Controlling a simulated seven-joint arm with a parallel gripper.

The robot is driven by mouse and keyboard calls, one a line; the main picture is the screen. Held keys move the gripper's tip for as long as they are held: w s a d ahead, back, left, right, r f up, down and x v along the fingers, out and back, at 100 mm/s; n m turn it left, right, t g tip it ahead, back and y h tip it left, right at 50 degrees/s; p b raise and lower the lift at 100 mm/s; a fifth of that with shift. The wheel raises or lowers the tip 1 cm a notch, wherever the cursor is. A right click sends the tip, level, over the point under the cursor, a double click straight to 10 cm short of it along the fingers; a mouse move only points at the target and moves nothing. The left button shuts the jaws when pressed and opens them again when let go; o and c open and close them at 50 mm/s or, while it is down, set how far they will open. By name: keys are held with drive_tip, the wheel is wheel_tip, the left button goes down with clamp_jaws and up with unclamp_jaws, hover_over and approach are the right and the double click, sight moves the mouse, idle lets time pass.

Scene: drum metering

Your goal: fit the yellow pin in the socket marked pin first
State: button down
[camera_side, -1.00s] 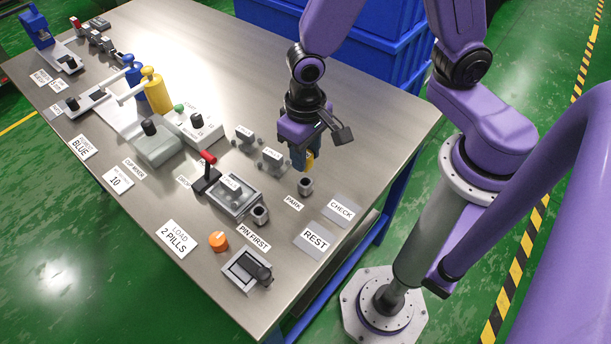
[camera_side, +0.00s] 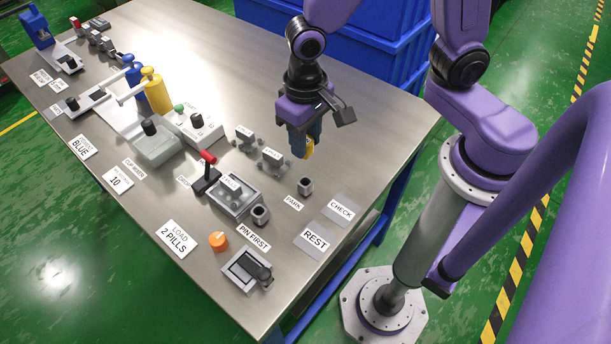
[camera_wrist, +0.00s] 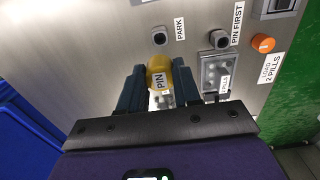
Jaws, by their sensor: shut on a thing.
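The yellow pin (camera_wrist: 159,76), with a PIN label, is held between the two fingers of my gripper (camera_wrist: 160,90). In the side view my gripper (camera_side: 309,150) hangs above the table with the yellow pin (camera_side: 308,149) low between its fingers, clear of the surface. The socket marked PIN FIRST (camera_side: 260,214) is a short grey cylinder with a dark hole, left of and nearer than the pin. It also shows in the wrist view (camera_wrist: 219,40). Another similar socket, marked PARK (camera_side: 305,186), stands just below the gripper in the picture. The pin's lower end is hidden in the wrist view.
A clear-lidded tray (camera_side: 235,196) with a red-handled lever (camera_side: 207,172) stands left of the PIN FIRST socket. REST (camera_side: 315,241) and CHECK (camera_side: 341,210) plates lie flat on the right.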

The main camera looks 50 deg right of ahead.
drive_tip(key=w+a, duration=0.2)
drive_tip(key=a, duration=0.9)
drive_tip(key=shift+w+a+f, duration=0.25)
drive_tip(key=shift+w+f, duration=0.1)
drive_tip(key=shift+f, duration=0.05)
drive_tip(key=shift+f, duration=2.85)
drive_tip(key=shift+f, duration=1.55)
drive_tip(key=c, duration=0.8)
unclamp_jaws()
drive_tip(key=shift+o, duration=0.3)
